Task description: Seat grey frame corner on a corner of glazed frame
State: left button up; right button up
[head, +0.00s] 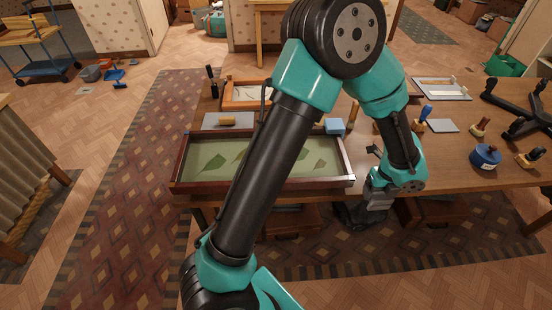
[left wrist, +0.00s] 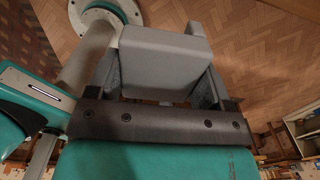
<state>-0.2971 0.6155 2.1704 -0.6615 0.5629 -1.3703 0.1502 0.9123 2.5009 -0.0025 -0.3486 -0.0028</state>
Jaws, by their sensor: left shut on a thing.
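The glazed frame (head: 180,160) lies flat on the table, with a dark wood rim and a green pane with leaf shapes. My left arm crosses in front of its middle and hides part of it. My left gripper (head: 358,213) is low at the table's front edge, just right of the frame's near right corner; its fingertips are hard to make out in the head view. In the left wrist view, my left gripper (left wrist: 165,85) is shut on a smooth grey block, the grey frame corner (left wrist: 165,55). My right gripper is in neither view.
On the table (head: 450,178) are a blue block (head: 334,126), a grey plate (head: 443,126), a blue round tin (head: 485,155), wooden-handled tools and a black cross-shaped stand (head: 525,110). An orange frame (head: 232,104) and dark bottle (head: 212,82) stand behind the glazed frame.

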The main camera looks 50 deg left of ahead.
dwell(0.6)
pick_arm(q)
notch_tip(320, 180, up, 7)
send_over(349, 176)
jog(key=shift+f, duration=0.15)
jog(key=shift+f, duration=0.2)
jog(key=shift+f, duration=1.85)
jog(key=shift+f, duration=1.2)
dwell(3.2)
